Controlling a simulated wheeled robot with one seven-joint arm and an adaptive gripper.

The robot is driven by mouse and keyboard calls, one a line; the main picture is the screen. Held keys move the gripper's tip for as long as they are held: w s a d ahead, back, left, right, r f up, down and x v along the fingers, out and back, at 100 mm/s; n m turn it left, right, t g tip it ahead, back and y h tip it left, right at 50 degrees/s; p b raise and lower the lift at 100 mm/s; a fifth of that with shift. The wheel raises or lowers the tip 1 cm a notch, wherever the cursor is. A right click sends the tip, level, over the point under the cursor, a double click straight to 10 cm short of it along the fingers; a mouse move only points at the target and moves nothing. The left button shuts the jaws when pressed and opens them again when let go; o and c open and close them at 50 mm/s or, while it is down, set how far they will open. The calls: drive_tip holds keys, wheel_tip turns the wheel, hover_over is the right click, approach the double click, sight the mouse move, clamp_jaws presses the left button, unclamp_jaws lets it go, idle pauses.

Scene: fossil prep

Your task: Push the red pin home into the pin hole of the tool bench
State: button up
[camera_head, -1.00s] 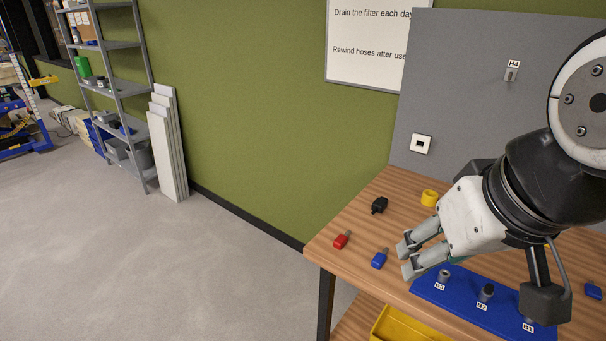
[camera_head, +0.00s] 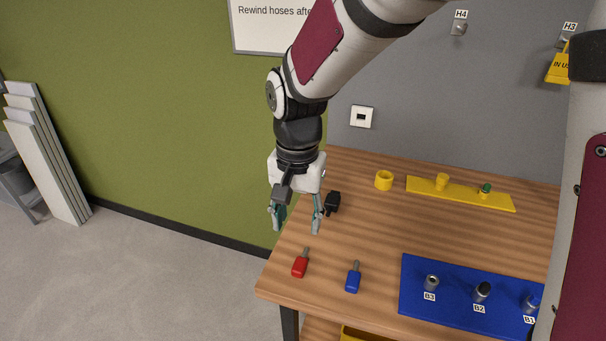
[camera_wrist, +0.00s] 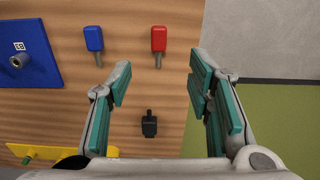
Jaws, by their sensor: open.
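The red pin (camera_head: 300,265) lies on the wooden bench top near its left front corner, its grey shank pointing to the back. In the wrist view the red pin (camera_wrist: 158,42) lies ahead of the fingertips, between their lines. My gripper (camera_head: 296,226) points down over the bench's left edge, behind the red pin and apart from it. Its fingers (camera_wrist: 155,75) are spread with nothing between them. The blue board (camera_head: 415,310) carries sockets labelled B3 (camera_head: 431,283), B2 (camera_head: 482,292) and B1 (camera_head: 530,303). I cannot tell which opening is the pin hole.
A blue pin (camera_head: 353,279) lies right of the red one. A black plug (camera_head: 332,203) lies close to my gripper's right finger. A yellow ring (camera_head: 384,180) and a yellow strip with pegs (camera_head: 460,196) are at the back. The bench's left edge is close.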

hover_over(300, 263)
drive_tip(key=f, duration=0.9)
drive_tip(key=shift+s+a, duration=0.1)
drive_tip(key=shift+a, duration=0.15)
drive_tip(key=shift+d+f, duration=0.15)
drive_tip(key=shift+f, duration=1.25)
drive_tip(key=shift+d+f, duration=0.1)
drive_tip(key=shift+f, duration=1.3)
clamp_jaws()
